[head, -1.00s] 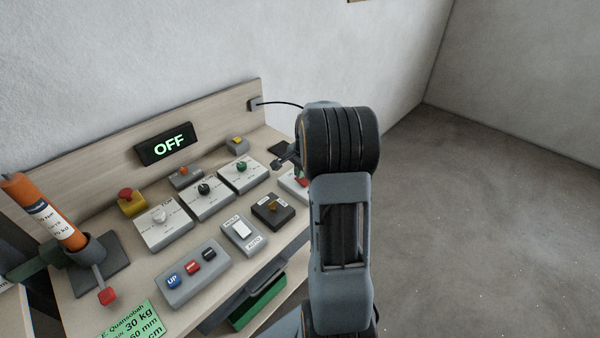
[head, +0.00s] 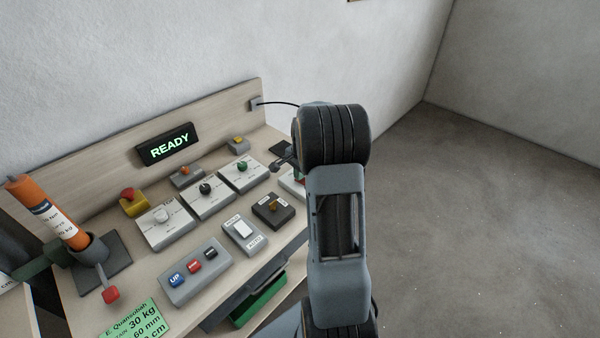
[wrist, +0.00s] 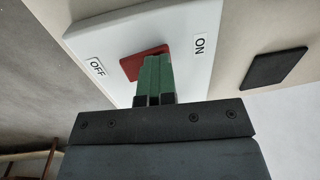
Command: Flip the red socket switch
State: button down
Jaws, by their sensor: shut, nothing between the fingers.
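The red switch (wrist: 136,65) sits in a white socket plate (wrist: 192,22) marked OFF at the left and ON at the right in the wrist view. My gripper (wrist: 154,62) is shut, its green fingers together and empty. The fingertips are at the red switch, over its ON side, and hide part of it. They look to be touching or very close; I cannot tell which. In the head view my arm hides most of the socket plate (head: 289,185). The display (head: 168,146) on the back board reads READY in green.
The bench holds several white knob boxes (head: 166,230), a grey UP button box (head: 194,270), a MANUAL/AUTO switch (head: 244,231) and a dark box (head: 273,211). An orange cylinder (head: 50,216) stands at the left. The floor (head: 480,220) at the right is clear.

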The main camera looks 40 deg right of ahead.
jog(key=shift+s+f, duration=0.1)
jog(key=shift+s, duration=0.15)
jog(key=shift+s+d, duration=0.15)
jog(key=shift+s, duration=0.4)
jog(key=shift+r, duration=0.2)
jog(key=shift+r+p, duration=0.45)
jog(key=shift+r, duration=0.1)
notch_tip(320, 180, up, 13)
jog(key=s, duration=0.2)
jog(key=shift+s+d+f+p, duration=0.15)
jog(key=shift+s+d+p, duration=0.05)
jog(key=shift+p, duration=0.25)
